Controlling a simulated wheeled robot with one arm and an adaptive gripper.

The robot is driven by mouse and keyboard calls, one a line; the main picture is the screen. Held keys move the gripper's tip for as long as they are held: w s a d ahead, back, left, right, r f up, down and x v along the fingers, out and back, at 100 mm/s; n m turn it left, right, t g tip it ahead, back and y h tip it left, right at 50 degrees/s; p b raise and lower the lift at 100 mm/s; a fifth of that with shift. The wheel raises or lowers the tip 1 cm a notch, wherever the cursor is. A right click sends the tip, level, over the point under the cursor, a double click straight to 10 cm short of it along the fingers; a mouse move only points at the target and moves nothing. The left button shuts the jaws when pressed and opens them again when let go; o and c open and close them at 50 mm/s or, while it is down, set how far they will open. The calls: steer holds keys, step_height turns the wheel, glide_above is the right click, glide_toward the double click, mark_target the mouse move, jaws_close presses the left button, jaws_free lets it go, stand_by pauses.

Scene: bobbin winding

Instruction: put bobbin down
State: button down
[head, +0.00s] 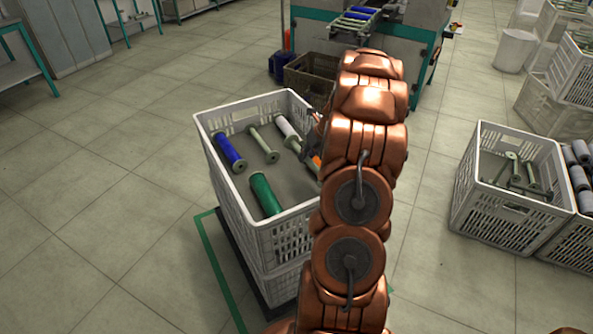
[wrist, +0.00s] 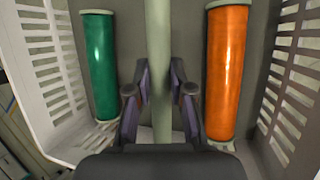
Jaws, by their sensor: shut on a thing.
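In the wrist view my gripper (wrist: 161,90) is shut around the middle of a bare pale grey-green bobbin (wrist: 158,30), which runs up the picture between the fingers. A green bobbin (wrist: 99,65) lies to its left and an orange bobbin (wrist: 227,75) to its right, both apart from the fingers. The white crate (head: 288,240) in the head view holds the green bobbin (head: 265,194), a blue bobbin (head: 229,152), a bare bobbin (head: 263,144) and a white bobbin (head: 287,128). My arm hides the crate's right side. Whether the held bobbin touches the floor cannot be told.
The slotted crate walls (wrist: 48,55) stand close on both sides in the wrist view. Another white crate (head: 505,215) with bare bobbins stands at right. A brown crate (head: 308,78) sits behind, before a machine (head: 400,45). The floor at left is clear.

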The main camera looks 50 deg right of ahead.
steer(key=a+f, duration=0.3)
steer(key=a, duration=0.1)
steer(key=shift+a+f, duration=0.35)
steer(key=shift+f, duration=0.05)
steer(key=shift+f+p, duration=0.5)
steer(key=shift+f, duration=0.1)
steer(key=c, duration=1)
jaws_free()
steer(key=shift+c, duration=0.2)
